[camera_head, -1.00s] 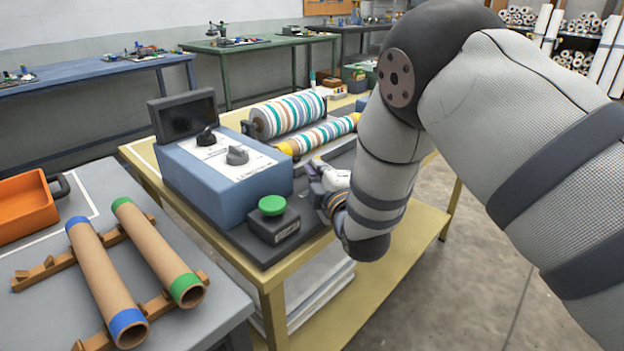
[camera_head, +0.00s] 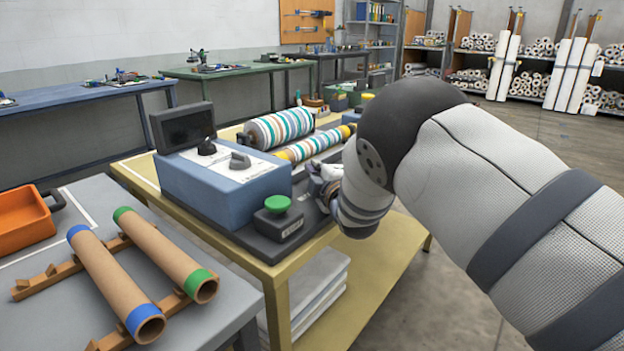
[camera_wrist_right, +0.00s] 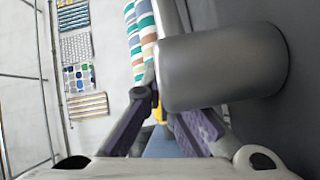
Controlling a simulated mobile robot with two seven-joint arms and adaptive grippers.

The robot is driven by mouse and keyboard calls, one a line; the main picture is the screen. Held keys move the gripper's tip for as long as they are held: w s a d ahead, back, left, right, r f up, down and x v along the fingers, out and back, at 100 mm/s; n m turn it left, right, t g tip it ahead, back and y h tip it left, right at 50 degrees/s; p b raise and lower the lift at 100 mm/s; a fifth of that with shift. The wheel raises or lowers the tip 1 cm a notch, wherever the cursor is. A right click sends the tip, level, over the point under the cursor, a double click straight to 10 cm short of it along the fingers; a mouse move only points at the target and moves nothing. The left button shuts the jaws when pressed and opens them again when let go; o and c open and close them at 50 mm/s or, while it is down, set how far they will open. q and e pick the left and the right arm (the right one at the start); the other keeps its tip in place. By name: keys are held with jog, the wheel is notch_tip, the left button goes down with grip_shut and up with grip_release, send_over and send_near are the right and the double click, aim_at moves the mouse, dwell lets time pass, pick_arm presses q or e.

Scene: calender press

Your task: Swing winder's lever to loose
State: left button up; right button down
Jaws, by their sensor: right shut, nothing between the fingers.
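The winder stands on the yellow table, with a thick striped roll (camera_head: 279,127) and a thinner striped roll with yellow ends (camera_head: 318,144). I cannot make out its lever in the head view; my right arm hides part of that area. My right gripper (camera_head: 318,178) is low at the near right side of the machine, just past the green button. In the right wrist view its purple fingers (camera_wrist_right: 158,118) are shut and hold nothing. A grey metal cylinder (camera_wrist_right: 222,68) fills the view close beyond them; I cannot tell whether they touch. My left gripper is out of view.
A green push button (camera_head: 277,203) sits in front. Two cardboard tubes (camera_head: 115,280) lie on a rack on the grey table, beside an orange bin (camera_head: 22,222).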

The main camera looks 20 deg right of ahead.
jog(key=shift+s+d+h, duration=0.1)
jog(key=shift+d+h, duration=0.2)
jog(key=shift+d, duration=0.25)
jog(key=shift+s, duration=0.25)
jog(key=s, duration=0.7)
jog(key=s+a, duration=0.1)
jog(key=s, duration=0.2)
jog(key=shift+s+r, duration=0.2)
jog(key=shift+r, duration=0.05)
jog(key=shift+s+a, duration=0.15)
jog(key=shift+s, duration=0.15)
jog(key=shift+s+a, duration=0.2)
jog(key=shift+a, duration=0.05)
